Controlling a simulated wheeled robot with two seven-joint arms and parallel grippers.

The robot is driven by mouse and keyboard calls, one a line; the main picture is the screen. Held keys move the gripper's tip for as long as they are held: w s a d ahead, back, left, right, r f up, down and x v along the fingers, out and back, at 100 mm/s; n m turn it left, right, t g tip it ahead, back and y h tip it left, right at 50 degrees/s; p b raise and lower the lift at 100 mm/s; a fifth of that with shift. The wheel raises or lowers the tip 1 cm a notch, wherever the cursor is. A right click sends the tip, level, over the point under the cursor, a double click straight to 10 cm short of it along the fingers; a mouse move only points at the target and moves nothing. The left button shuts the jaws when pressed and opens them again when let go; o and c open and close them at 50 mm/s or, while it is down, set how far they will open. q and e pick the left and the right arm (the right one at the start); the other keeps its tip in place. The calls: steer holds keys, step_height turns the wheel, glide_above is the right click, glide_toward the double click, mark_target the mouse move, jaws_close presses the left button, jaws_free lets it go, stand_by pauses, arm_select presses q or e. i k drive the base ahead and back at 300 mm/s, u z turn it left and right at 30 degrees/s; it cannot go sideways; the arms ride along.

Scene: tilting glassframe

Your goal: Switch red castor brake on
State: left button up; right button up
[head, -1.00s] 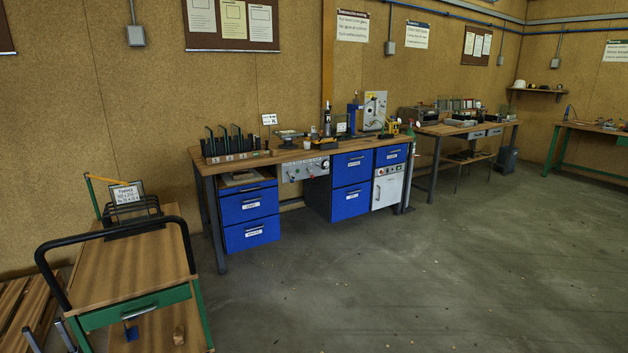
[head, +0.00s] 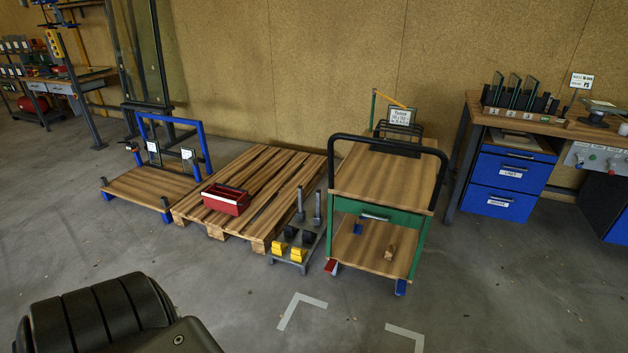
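The green-framed trolley (head: 347,207) stands right of the middle, with wooden shelves and a black push handle. A small red castor brake pedal (head: 331,266) shows low at its front left foot. A blue castor brake pedal (head: 400,287) shows at its front right foot. Whether either pedal is up or down is too small to tell. A black ribbed part at the lower left is likely my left arm. It is well apart from the trolley. Neither gripper's fingers are in view.
Left of the trolley stand a grey rack (head: 292,256) with yellow and black blocks, a wooden pallet (head: 258,180) with a red toolbox (head: 226,198), and a blue-framed cart (head: 140,188). A blue-drawer workbench (head: 512,182) stands right. The floor in front is clear, with white corner marks (head: 302,303).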

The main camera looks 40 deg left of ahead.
mark_target(331, 264)
steer(key=u, duration=1.25)
steer(key=k, duration=0.65)
steer(key=u, duration=0.6)
steer(key=i, duration=0.5)
steer(key=u, duration=1.15)
steer(key=i, duration=1.5)
steer(key=z, duration=0.9)
steer(key=i, duration=0.65)
steer(key=z, duration=0.75)
